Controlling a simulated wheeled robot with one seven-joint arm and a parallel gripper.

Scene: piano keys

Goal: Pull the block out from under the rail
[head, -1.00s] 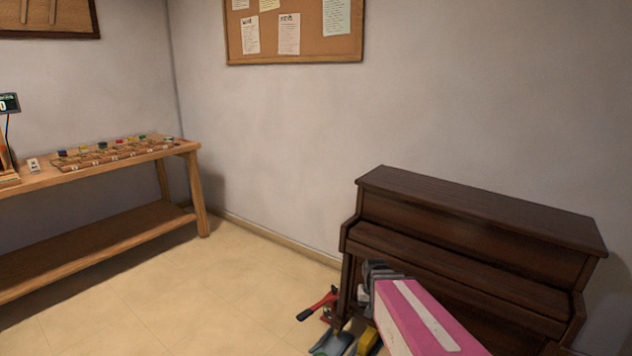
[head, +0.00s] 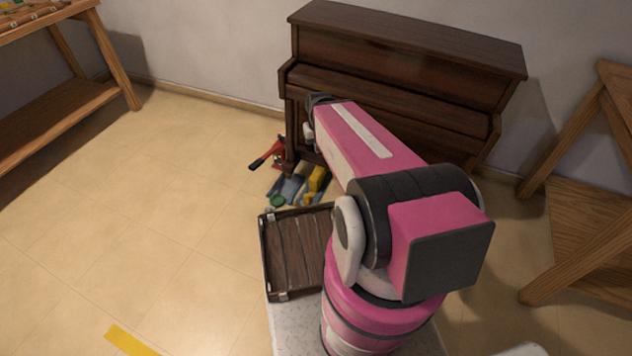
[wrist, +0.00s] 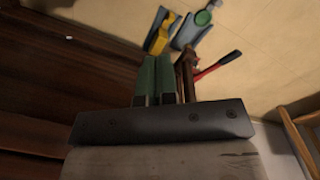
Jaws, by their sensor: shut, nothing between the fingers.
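My gripper (wrist: 157,78) shows in the wrist view as two green fingers close together, shut and empty. In the head view my arm reaches to the left front of the dark brown piano (head: 405,42), and its own links hide the fingers. The piano's front also fills the left of the wrist view (wrist: 40,90). A yellow piece (head: 316,179) is on the floor by the piano's left leg; it shows beyond the fingertips in the wrist view (wrist: 158,37). I cannot tell whether it is the block. I cannot make out a block under a rail.
A red-handled tool (head: 264,155), grey-blue pieces (head: 291,188) and a green round thing (head: 277,201) lie by the piano's left leg. A wooden tray (head: 297,253) is beside my arm's base. Wooden tables stand left (head: 115,62) and right (head: 560,125). The left floor is clear.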

